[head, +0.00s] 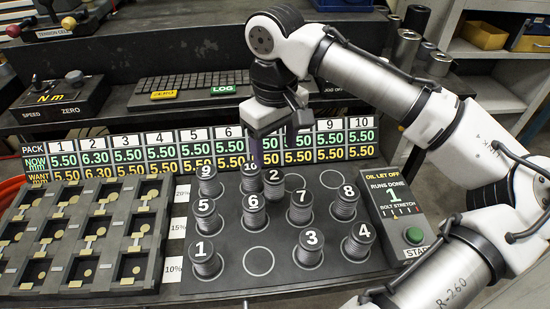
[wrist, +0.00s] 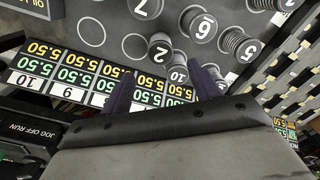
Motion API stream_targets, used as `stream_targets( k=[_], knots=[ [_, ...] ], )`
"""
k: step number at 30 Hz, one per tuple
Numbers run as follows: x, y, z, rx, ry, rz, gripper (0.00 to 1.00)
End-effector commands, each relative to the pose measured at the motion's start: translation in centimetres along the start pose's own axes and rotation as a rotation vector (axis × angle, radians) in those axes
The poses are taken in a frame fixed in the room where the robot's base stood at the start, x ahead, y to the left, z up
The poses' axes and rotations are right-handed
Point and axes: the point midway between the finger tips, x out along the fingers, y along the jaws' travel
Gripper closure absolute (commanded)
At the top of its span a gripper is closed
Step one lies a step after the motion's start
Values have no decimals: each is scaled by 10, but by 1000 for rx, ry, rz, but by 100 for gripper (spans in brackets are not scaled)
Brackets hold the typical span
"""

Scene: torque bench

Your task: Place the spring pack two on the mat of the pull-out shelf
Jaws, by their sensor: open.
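Spring pack two (head: 273,182) is a dark coil stack with a white 2 on its top, in the back row of the dark panel (head: 231,277). It also shows in the wrist view (wrist: 160,53). Pack 10 (head: 249,179) stands close beside it on the left. My gripper (head: 274,142) is open and empty, above and behind pack two near the number board. Its two fingers show in the wrist view (wrist: 163,88), pointing toward packs 10 and two. I cannot make out a pull-out shelf or its mat in either view.
Several other numbered packs stand around, with pack 6 (head: 254,214) in front of pack two. Empty circles lie to its right (head: 330,180) and at the front (head: 258,261). The number board (head: 120,155) runs behind; a slotted rack (head: 85,240) is left, a control box (head: 398,215) right.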

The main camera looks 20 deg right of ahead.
Motion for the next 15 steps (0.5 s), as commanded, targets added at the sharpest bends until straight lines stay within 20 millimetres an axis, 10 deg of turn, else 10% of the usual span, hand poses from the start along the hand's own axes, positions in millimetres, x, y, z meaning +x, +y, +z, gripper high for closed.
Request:
stream_targets(
  k=[15],
  knots=[
    [-25, 0, 0, -1, 0, -1, 38]
  ],
)
